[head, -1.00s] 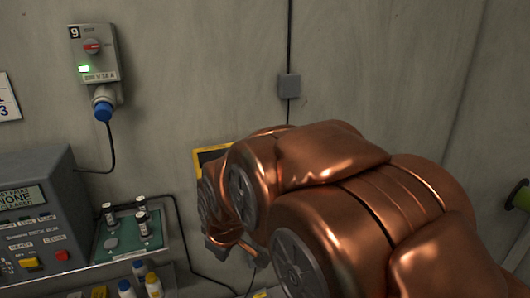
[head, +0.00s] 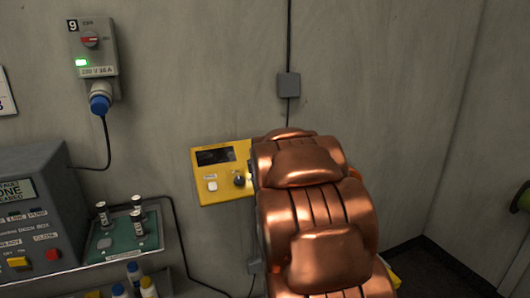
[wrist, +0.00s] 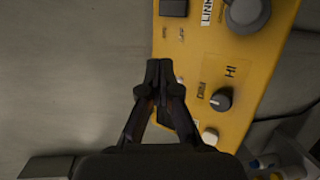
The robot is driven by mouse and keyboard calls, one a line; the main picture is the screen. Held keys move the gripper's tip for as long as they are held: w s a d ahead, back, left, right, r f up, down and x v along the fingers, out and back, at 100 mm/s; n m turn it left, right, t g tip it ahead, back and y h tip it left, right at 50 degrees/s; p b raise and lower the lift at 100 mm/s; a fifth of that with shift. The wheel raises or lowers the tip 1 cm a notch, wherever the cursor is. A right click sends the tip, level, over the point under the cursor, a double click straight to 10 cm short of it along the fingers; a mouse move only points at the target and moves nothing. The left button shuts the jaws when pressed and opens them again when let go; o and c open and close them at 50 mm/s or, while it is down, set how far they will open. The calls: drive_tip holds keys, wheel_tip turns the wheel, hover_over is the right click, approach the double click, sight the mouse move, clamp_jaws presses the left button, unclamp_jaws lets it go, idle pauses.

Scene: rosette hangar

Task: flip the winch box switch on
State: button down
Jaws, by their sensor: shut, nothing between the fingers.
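A yellow control box (head: 205,192), which I take for the winch box, is on the wall left of my arm in the head view. Its right part is hidden behind my arm. The wrist view shows its yellow face (wrist: 240,60) sideways, with a black knob (wrist: 221,100), a pale button (wrist: 209,136), a large grey round part (wrist: 247,12) and a dark block (wrist: 173,7) at the top. I cannot tell which part is the switch. My gripper (wrist: 159,68) is shut and empty over the face's left edge; contact is unclear. The head view hides it.
A grey switch unit (head: 93,50) with a green light hangs at the upper left. A grey console (head: 35,170) and a green tray (head: 120,240) with small bottles stand at the lower left. A small junction box (head: 289,86) is above my arm.

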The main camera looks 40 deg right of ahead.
drive_tip(key=d+n, duration=0.1)
drive_tip(key=d, duration=0.1)
drive_tip(key=d+r+t+h, duration=0.1)
drive_tip(key=d, duration=0.1)
drive_tip(key=d+r+n+t+h+b, duration=0.1)
drive_tip(key=d, duration=0.1)
drive_tip(key=shift+s+d+r+n, duration=0.15)
drive_tip(key=shift+s+d+n, duration=0.05)
drive_tip(key=shift+n, duration=0.1)
drive_tip(key=shift+s+d+r+h, duration=0.1)
drive_tip(key=shift+d+r+h, duration=0.25)
drive_tip(key=shift+d+h, duration=0.05)
drive_tip(key=w+f, duration=0.1)
drive_tip(key=w+d+f+p, duration=0.1)
drive_tip(key=w, duration=0.1)
drive_tip(key=w+f+p, duration=0.1)
drive_tip(key=shift+w+d+f, duration=0.15)
drive_tip(key=shift+w+d, duration=0.15)
drive_tip(key=shift+w, duration=0.05)
drive_tip(key=shift+w+d+f+b, duration=0.2)
drive_tip(key=shift+w+f+b, duration=0.2)
drive_tip(key=shift+f+b, duration=0.1)
drive_tip(key=shift+w+d+f+b, duration=0.2)
drive_tip(key=shift+w+f+b, duration=0.15)
drive_tip(key=shift+w, duration=0.35)
